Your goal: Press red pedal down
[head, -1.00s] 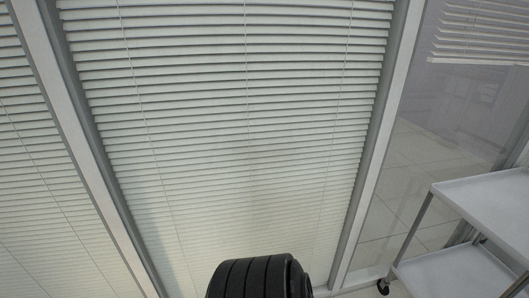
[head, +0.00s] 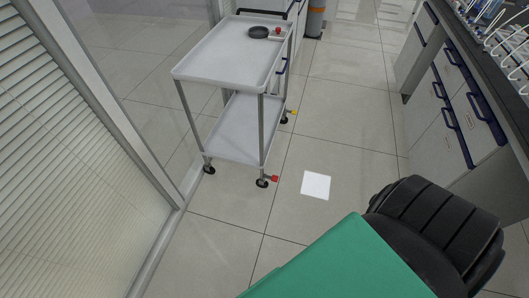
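A red pedal (head: 274,178) sits low at the near right caster of a white two-shelf cart (head: 218,52), just above the floor. A yellow pedal (head: 294,112) shows at the far right caster. I cannot tell whether the red pedal is up or down. No gripper shows in the head view; only my own dark and green body parts fill the lower right. The cart stands ahead, left of the picture's middle.
A pan (head: 258,32) and a small red item lie on the cart top. Window blinds (head: 62,165) stand at left, a lab counter with drawers (head: 465,120) at right. A white square (head: 316,185) lies on the open tiled floor between.

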